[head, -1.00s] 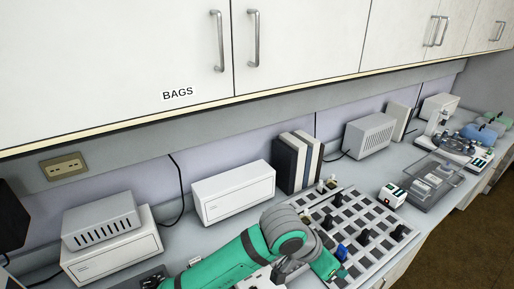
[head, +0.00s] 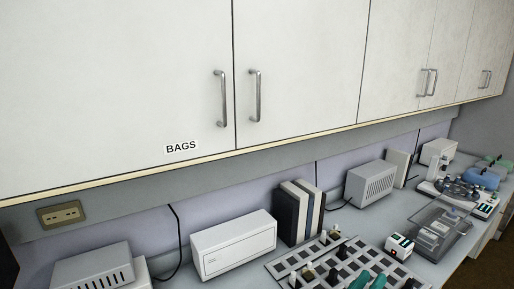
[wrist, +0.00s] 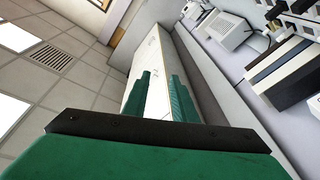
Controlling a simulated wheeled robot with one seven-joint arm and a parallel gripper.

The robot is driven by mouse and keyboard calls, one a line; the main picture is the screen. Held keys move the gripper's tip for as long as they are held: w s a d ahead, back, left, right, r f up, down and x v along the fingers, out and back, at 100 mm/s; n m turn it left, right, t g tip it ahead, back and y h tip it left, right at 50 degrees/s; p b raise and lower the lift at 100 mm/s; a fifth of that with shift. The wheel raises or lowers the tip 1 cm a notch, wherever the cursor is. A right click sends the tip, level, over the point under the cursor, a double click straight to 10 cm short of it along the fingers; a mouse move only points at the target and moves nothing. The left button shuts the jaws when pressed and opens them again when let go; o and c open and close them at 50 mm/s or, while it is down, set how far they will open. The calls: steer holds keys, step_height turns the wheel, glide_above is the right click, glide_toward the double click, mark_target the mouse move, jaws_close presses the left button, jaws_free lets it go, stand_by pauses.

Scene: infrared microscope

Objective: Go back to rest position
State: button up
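My gripper (wrist: 160,98) shows in the wrist view with its two green fingers apart and nothing between them. Behind the fingers are a white cabinet face, the ceiling and the wall. In the head view, the green fingertips (head: 368,281) show at the bottom edge, in front of the grid rack. The rest of my arm is out of the head view.
A grid rack (head: 284,267) with several dark items stands on the counter. White boxes (head: 233,245), binders (head: 295,213) and a small white-and-dark block (head: 399,245) are nearby. A microscope (head: 459,190) is at the right. Cabinets (head: 300,70) hang above.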

steer(key=s+a+f+n+t+y, duration=0.2)
steer(key=s+a+f+n+y, duration=0.2)
steer(key=s+a+f+y, duration=0.45)
steer(key=s+a+f+n+t+y, duration=0.25)
steer(key=a+f+n, duration=0.3)
steer(key=f, duration=0.55)
steer(key=s+a+f+m+y, duration=0.1)
steer(key=s+a+m, duration=0.1)
steer(key=s+a, duration=0.2)
steer(key=s+a+f+m+g+y, duration=0.1)
steer(key=s+a, duration=0.3)
steer(key=s, duration=0.7)
steer(key=s+a+f+m+g+y, duration=0.1)
steer(key=s+a+f+m, duration=0.2)
steer(key=s, duration=0.4)
steer(key=shift+s+a+f+y, duration=0.2)
steer(key=shift+s+a+y, duration=0.1)
steer(key=shift+a, duration=0.2)
